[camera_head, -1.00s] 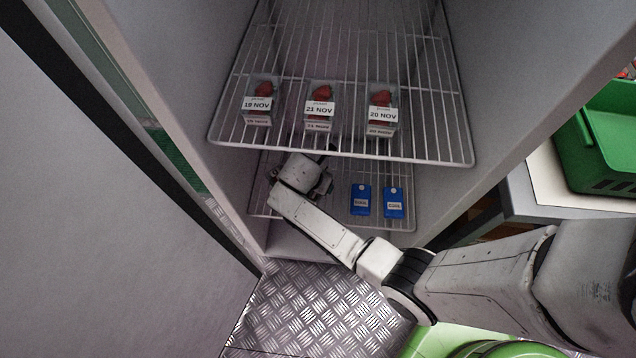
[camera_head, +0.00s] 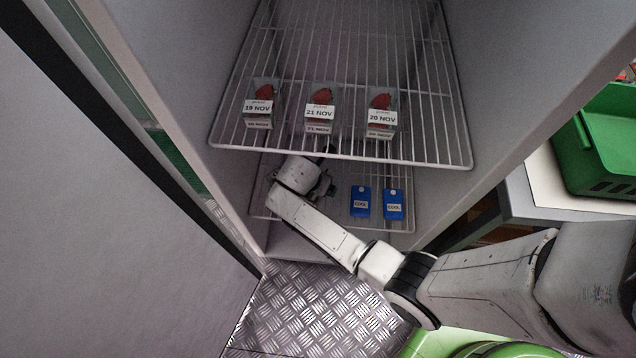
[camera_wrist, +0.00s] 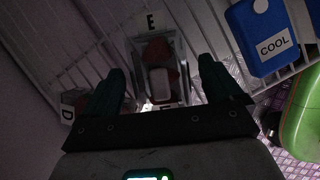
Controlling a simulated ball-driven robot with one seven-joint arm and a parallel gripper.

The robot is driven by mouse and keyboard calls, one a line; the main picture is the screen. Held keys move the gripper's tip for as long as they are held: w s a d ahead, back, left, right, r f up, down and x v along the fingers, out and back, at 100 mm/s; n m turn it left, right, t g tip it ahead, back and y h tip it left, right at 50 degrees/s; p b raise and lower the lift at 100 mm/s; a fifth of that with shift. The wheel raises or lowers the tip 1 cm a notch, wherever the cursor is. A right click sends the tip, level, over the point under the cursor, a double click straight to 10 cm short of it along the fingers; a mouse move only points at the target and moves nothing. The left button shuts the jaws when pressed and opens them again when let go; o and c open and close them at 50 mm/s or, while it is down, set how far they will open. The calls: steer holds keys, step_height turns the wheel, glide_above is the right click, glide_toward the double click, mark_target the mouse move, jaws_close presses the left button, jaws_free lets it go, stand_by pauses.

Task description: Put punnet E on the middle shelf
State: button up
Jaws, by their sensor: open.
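In the wrist view, punnet E (camera_wrist: 158,58), a clear box with dark red berries, sits between the spread fingers of my gripper (camera_wrist: 163,82). White labels marked E show at its far and near ends. The fingers are open on either side; I cannot tell whether they touch it. In the head view, my gripper (camera_head: 326,186) is inside the cabinet at the lower wire shelf (camera_head: 338,213), below the upper wire shelf (camera_head: 345,150). There my wrist hides punnet E. I cannot tell from the labels which shelf is the middle one.
The upper shelf holds punnets dated 19 NOV (camera_head: 258,108), 21 NOV (camera_head: 319,112) and 20 NOV (camera_head: 382,116) along its front; behind them it is clear. A D label (camera_wrist: 68,106) shows at left.

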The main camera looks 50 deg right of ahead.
steer(key=p+v, duration=0.1)
steer(key=v, duration=0.4)
steer(key=shift+a+r, duration=0.15)
steer(key=shift+r, duration=0.25)
steer(key=shift+s, duration=0.1)
